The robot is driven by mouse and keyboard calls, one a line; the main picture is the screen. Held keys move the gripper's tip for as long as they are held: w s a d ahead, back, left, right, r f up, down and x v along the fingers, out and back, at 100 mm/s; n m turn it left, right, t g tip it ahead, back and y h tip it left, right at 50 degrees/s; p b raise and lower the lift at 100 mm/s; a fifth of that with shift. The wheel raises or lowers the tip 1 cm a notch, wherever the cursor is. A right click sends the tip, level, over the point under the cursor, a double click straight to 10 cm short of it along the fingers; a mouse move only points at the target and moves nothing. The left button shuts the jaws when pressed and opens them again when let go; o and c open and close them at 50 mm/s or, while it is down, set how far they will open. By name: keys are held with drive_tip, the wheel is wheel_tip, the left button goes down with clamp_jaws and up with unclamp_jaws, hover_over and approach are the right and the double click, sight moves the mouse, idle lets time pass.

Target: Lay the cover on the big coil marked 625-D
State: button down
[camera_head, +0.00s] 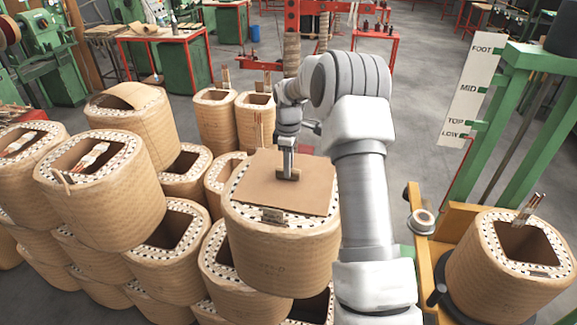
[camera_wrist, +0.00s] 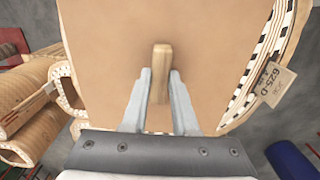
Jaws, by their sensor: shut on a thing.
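The cover is a flat brown board (camera_head: 255,195) with a small wooden grip block in its middle. It also fills most of the wrist view (camera_wrist: 215,60). My gripper (camera_head: 288,176) points down and is shut on the block; its two fingers (camera_wrist: 160,72) stand either side of it in the wrist view. The big coil (camera_head: 280,245) is directly under the board, with a tag (camera_wrist: 276,84) reading 625-D on its rim. The board hides the coil's opening, and the dotted rim shows at the front. I cannot tell whether the board touches the rim.
Several wrapped coils are stacked to the left, one tall coil (camera_head: 100,190) close by. Two slimmer coils (camera_head: 215,120) stand behind. At the right, another coil (camera_head: 510,265) sits by a green frame (camera_head: 535,110) with a height scale (camera_head: 470,90). Grey floor is open behind my arm.

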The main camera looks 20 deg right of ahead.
drive_tip(key=shift+f, duration=0.1)
drive_tip(key=c, duration=0.6)
unclamp_jaws()
wheel_tip(320, 180, up, 18)
drive_tip(key=shift+f+b, duration=0.25)
drive_tip(key=shift+b, duration=0.2)
